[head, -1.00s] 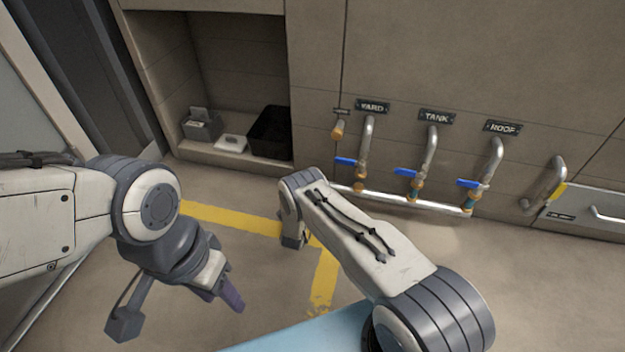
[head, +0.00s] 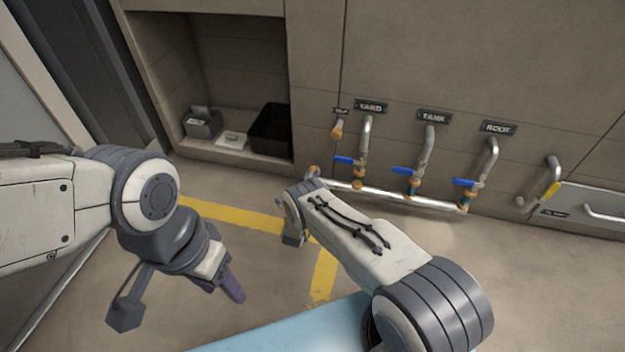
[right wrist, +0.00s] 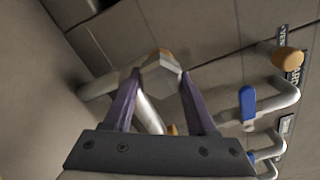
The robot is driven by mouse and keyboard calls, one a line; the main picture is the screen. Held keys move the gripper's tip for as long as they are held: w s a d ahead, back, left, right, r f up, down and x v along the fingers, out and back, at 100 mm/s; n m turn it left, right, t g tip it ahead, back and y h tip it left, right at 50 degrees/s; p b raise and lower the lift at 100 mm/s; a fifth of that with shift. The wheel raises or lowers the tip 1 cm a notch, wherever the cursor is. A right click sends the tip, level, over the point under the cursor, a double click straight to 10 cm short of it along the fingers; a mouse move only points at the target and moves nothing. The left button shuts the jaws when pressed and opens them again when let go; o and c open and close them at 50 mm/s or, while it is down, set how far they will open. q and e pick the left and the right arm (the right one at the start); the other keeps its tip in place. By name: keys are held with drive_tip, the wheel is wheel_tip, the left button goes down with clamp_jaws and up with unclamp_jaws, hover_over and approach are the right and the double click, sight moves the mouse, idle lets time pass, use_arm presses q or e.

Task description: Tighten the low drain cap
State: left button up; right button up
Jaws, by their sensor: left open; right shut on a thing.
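The low drain cap (head: 313,172) shows orange-brown at the left end of the low silver pipe, just beyond my right wrist. In the right wrist view, a pale, blocky hexagonal cap (right wrist: 160,73) with an orange edge sits between the purple fingertips of my right gripper (right wrist: 155,80), which is shut on it. My right arm hides those fingers in the head view. My left gripper (head: 228,285) is open and empty over the floor at the lower left, away from the pipes.
The low pipe (head: 390,197) joins three risers with blue-handled valves under the YARD (head: 371,106), TANK (head: 434,115) and ROOF (head: 498,128) labels. A small capped outlet (head: 337,129) is above left. A black bin (head: 270,130) stands in the alcove. Yellow lines mark the floor.

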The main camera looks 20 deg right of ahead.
drive_tip(key=shift+f+m, duration=0.15)
drive_tip(key=shift+m, duration=0.45)
drive_tip(key=o, duration=1.4)
drive_tip(key=shift+a, duration=0.1)
